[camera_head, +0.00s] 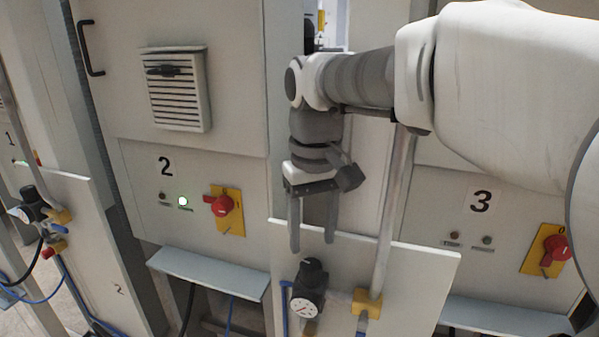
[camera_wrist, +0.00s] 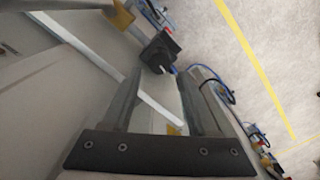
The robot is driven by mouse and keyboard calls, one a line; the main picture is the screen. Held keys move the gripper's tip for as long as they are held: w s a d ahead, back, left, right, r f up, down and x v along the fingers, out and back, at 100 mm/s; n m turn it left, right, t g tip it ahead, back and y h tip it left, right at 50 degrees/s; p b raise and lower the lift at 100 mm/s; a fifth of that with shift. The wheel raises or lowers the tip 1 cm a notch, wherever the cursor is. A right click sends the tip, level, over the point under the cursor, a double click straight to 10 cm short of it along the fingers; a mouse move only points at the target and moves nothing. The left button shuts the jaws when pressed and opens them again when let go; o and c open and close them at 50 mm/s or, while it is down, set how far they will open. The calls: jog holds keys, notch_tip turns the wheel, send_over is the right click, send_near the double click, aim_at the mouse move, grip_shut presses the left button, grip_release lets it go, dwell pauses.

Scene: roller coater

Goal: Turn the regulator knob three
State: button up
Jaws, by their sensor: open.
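A black regulator knob (camera_head: 312,268) tops a regulator with a round white gauge (camera_head: 303,307) on the middle light panel (camera_head: 370,258). No number shows on this panel, so I cannot tell from a label which knob it is. My gripper (camera_head: 312,245) points down just above the knob, its two fingers apart with nothing between them. In the wrist view my gripper (camera_wrist: 162,72) shows two spread fingers. The black knob (camera_wrist: 160,50) lies just beyond their tips there, apart from them.
A vertical pipe (camera_head: 392,210) with a yellow fitting (camera_head: 367,303) stands right of the regulator. Cabinet 3 has a red switch (camera_head: 555,247). Another regulator (camera_head: 33,205) is on the left panel.

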aim_at(312, 265)
notch_tip(312, 265, up, 10)
jog(key=shift+r+p, duration=0.15)
jog(key=shift+p, duration=0.25)
jog(key=shift+o, duration=0.2)
